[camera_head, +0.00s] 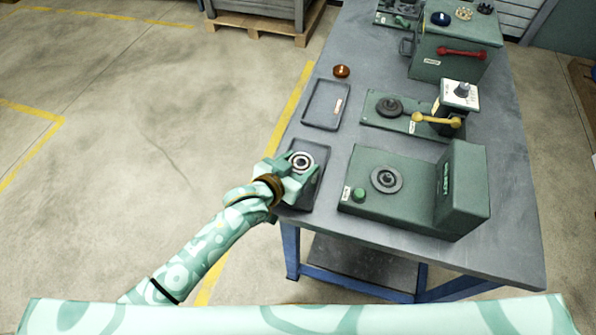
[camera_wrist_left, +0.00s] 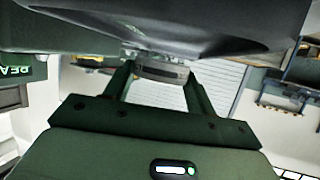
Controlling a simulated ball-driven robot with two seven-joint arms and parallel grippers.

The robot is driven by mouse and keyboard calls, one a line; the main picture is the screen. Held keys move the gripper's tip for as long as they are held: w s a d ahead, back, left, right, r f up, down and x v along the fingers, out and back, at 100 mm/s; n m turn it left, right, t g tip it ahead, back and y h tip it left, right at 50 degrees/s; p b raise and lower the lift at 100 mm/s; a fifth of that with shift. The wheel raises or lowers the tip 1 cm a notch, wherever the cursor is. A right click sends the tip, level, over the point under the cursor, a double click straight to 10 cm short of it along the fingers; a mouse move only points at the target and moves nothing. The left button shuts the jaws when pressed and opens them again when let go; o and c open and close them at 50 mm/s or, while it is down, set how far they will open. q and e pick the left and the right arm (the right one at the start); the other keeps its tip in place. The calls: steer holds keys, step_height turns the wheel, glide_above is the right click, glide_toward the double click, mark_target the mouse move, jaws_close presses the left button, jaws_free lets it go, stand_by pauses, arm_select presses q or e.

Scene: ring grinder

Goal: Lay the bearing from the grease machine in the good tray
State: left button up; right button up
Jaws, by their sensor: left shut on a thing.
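The bearing (camera_head: 301,161) is a metal ring with a dark centre, held between the fingers of my left gripper (camera_head: 299,167). In the left wrist view the bearing (camera_wrist_left: 162,70) shows between the two fingertips (camera_wrist_left: 160,82). The gripper is above a dark tray (camera_head: 306,201) at the table's near left corner; the arm hides part of this tray, and I cannot tell whether the bearing touches it. A second grey tray (camera_head: 324,104) with a small orange-red label lies farther back. I cannot read which tray is the good one. My right gripper is not in view.
A green machine (camera_head: 415,200) with a round plate stands right of the near tray. Behind it is a green press with a yellow handle (camera_head: 436,120), then a box with a red handle (camera_head: 462,52). An amber disc (camera_head: 341,71) lies beyond the second tray.

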arm_select(q)
step_height(320, 180, down, 3)
steer(key=shift+r+b, duration=0.2)
steer(key=shift+b, duration=0.1)
steer(key=shift+r, duration=0.1)
steer(key=o, duration=0.9)
steer(key=shift+c, duration=0.2)
steer(key=shift+s+a+r, duration=0.1)
steer(key=shift+s, duration=0.15)
steer(key=p+v, duration=0.3)
steer(key=v, duration=0.7)
steer(key=shift+s+a+r, duration=0.1)
steer(key=shift+s+r, duration=0.05)
steer(key=shift+s+a+r, duration=0.15)
steer(key=shift+s+a, duration=0.15)
steer(key=shift+s, duration=0.15)
